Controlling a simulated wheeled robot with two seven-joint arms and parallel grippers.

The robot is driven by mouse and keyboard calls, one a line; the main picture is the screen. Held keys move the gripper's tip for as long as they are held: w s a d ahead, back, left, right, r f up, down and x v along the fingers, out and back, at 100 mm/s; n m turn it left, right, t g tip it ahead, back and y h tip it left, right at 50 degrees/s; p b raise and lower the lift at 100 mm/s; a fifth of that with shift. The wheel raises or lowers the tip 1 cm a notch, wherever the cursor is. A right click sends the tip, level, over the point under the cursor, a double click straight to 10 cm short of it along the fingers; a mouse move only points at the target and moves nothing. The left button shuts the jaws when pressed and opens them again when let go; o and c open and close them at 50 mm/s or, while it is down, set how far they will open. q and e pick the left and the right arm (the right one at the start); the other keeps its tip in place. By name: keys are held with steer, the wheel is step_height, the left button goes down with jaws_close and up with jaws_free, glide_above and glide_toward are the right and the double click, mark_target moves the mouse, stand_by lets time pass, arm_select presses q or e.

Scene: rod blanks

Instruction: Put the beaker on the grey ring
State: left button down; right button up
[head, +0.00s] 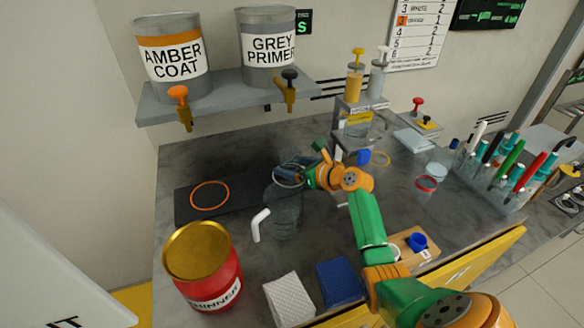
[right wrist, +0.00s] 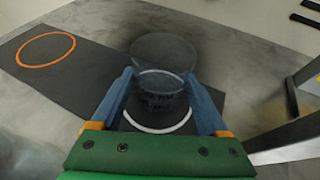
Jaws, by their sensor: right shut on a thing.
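A clear glass beaker (right wrist: 163,52) is held between the two blue fingers of my right gripper (right wrist: 163,88); in the head view the right gripper (head: 292,172) is over the dark mat's right part, and the beaker is hard to make out there. A pale grey ring (right wrist: 152,128) lies on the dark mat (right wrist: 95,82) under the beaker. The beaker's lower part overlaps the ring's inside and far side in the right wrist view. I cannot tell whether its base touches the mat. My left gripper is not in view.
An orange ring (head: 210,195) marks the mat's left part. A clear jug (head: 284,212) with a white handle stands close in front of the right gripper. A red thinner tin (head: 205,270) stands front left. A shelf (head: 228,92) with two paint tins is above. A stand (head: 360,125) is behind right.

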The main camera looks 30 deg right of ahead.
mark_target(298, 168)
steer(key=shift+f, duration=0.1)
steer(key=o, duration=1.2)
steer(key=shift+s+r, duration=0.1)
steer(key=shift+r, duration=0.15)
steer(key=p+v, duration=0.1)
steer(key=v, duration=0.4)
steer(key=shift+s, duration=0.2)
steer(key=s, duration=0.3)
steer(key=s+d, duration=0.1)
steer(key=s, duration=0.7)
steer(key=shift+s+d+f, duration=0.1)
steer(key=shift+s+d, duration=0.1)
steer(key=shift+d, duration=0.2)
steer(key=shift+f, duration=0.1)
